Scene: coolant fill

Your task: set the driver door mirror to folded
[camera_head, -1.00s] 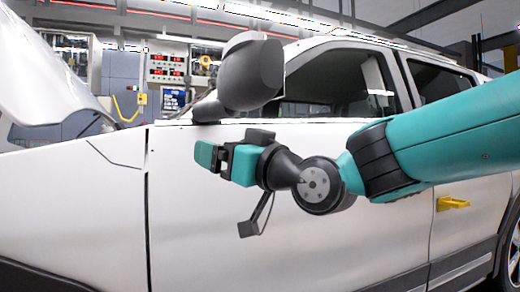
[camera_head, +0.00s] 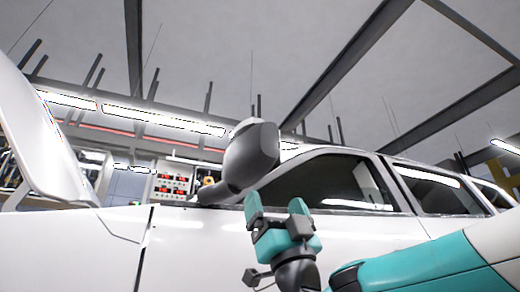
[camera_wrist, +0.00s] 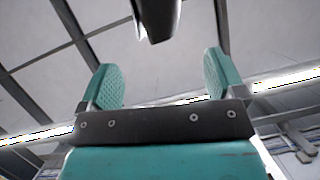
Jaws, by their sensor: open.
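The driver door mirror (camera_head: 250,158) is a dark grey housing on a short arm at the front lower corner of the door window. It juts out from the white door (camera_head: 195,250). My gripper (camera_head: 276,207) is just below and to the right of the mirror in the head view, with its teal fingers pointing up, apart and empty. In the wrist view the dark underside of the mirror (camera_wrist: 157,14) shows at the top centre, beyond the open fingers (camera_wrist: 162,76) and between their lines. I see no contact between gripper and mirror.
The raised white bonnet (camera_head: 35,130) stands at the left. The side window (camera_head: 325,182) is behind and to the right of the mirror. A panel with red displays (camera_head: 172,183) is in the background. There is open air above and left of the mirror.

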